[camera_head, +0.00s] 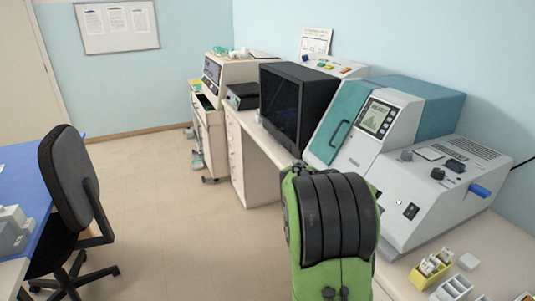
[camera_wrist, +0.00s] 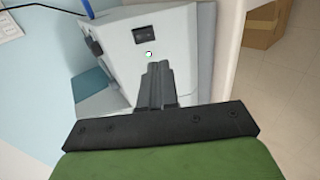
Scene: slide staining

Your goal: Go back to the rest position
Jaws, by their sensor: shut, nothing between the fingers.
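My gripper (camera_wrist: 157,72) shows in the wrist view with its two dark fingers together, shut and empty. Beyond the fingertips is the light grey side of a bench machine (camera_wrist: 170,35) with a dark switch and a small green light. I cannot tell whether the fingers touch it; they overlap its face in the picture. In the head view my green and black arm rises at the bottom centre, in front of the grey machine (camera_head: 425,205). The gripper itself is hidden in the head view.
A teal-doored unit (camera_head: 340,122) and a dark monitor-like box (camera_head: 281,105) stand along the wall. Slide holders (camera_head: 430,270) sit at the bench front. A black office chair (camera_head: 72,185) and blue-topped table (camera_head: 22,170) are at left. The floor between is clear. A cardboard box (camera_wrist: 267,22) shows in the wrist view.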

